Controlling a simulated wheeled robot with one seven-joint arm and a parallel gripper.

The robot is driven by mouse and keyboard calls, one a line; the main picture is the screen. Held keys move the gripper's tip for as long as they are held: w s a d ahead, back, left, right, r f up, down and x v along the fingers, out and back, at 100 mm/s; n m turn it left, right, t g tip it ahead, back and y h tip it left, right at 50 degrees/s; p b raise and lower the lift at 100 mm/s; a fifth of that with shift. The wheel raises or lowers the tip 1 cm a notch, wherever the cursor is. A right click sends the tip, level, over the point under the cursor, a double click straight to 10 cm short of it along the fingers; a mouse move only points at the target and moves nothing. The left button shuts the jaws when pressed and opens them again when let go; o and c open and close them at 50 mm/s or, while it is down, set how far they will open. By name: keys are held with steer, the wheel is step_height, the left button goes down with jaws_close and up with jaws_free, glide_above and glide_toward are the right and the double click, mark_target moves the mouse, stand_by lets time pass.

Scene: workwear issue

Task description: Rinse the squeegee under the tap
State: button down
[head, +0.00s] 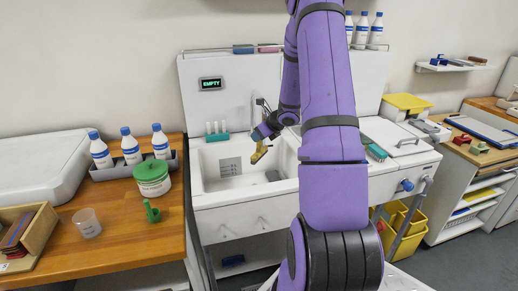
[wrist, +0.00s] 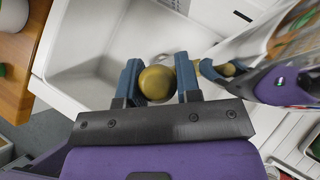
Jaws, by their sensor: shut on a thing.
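My gripper (head: 266,131) is over the white sink basin (head: 215,165) and is shut on a gold-yellow thing (head: 259,153), which looks like the squeegee's handle. In the wrist view its rounded gold end (wrist: 157,83) sits between the two blue-grey fingers of my gripper (wrist: 158,84). The rest of the squeegee is hidden or too small to make out. The tap (head: 255,104) stands at the back of the basin, close behind my gripper and partly hidden by it. I cannot tell whether water runs. The sink basin also shows in the wrist view (wrist: 90,50).
A wooden counter (head: 130,245) on the left holds a green-lidded tub (head: 152,178), several bottles and a clear cup (head: 87,223). A yellow bucket (head: 405,219) stands below right. A shiny surface (wrist: 285,50) in the wrist view shows reflections.

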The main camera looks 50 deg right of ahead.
mark_target(260, 145)
steer(key=shift+s+d, duration=0.15)
steer(key=shift+s+d, duration=0.15)
steer(key=shift+s, duration=0.15)
steer(key=shift+w, duration=0.1)
steer(key=shift+w+a, duration=0.35)
steer(key=shift+w, duration=0.1)
steer(key=shift+s+d, duration=0.15)
steer(key=shift+s, duration=0.05)
steer(key=shift+s+d, duration=0.2)
steer(key=shift+s, duration=0.15)
stand_by(0.4)
steer(key=shift+s+a, duration=0.8)
steer(key=shift+a, duration=0.25)
steer(key=shift+s+a, duration=0.75)
steer(key=shift+a, duration=0.35)
steer(key=shift+s+a, duration=0.8)
steer(key=shift+a, duration=0.25)
